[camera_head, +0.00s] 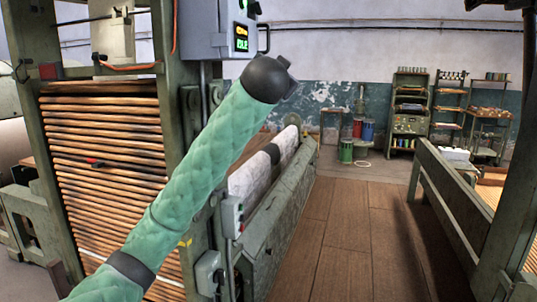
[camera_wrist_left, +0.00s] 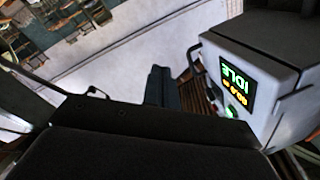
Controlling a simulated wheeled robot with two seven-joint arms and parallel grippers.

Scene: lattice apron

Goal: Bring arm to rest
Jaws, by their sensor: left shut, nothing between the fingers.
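My left arm, in a green quilted sleeve (camera_head: 190,165), rises from the lower left of the head view to a dark rounded joint (camera_head: 266,79). No gripper fingers show beyond that joint. In the left wrist view, the dark fingers of my left gripper (camera_wrist_left: 162,88) are together and hold nothing. A grey control box (camera_wrist_left: 275,65) is close on their right, apart from them. Its lit display (camera_wrist_left: 234,87) reads IDLE, upside down there. The box (camera_head: 203,28) also shows at the top of the head view, above and left of the dark joint. My right gripper is not in view.
A loom frame with stacked wooden rods (camera_head: 105,150) stands close behind the arm on the left. A low green machine (camera_head: 285,215) is right of it. Wooden floor (camera_head: 345,240) is clear down the middle. A green rail (camera_head: 450,190) borders the right; shelves (camera_head: 408,110) stand far back.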

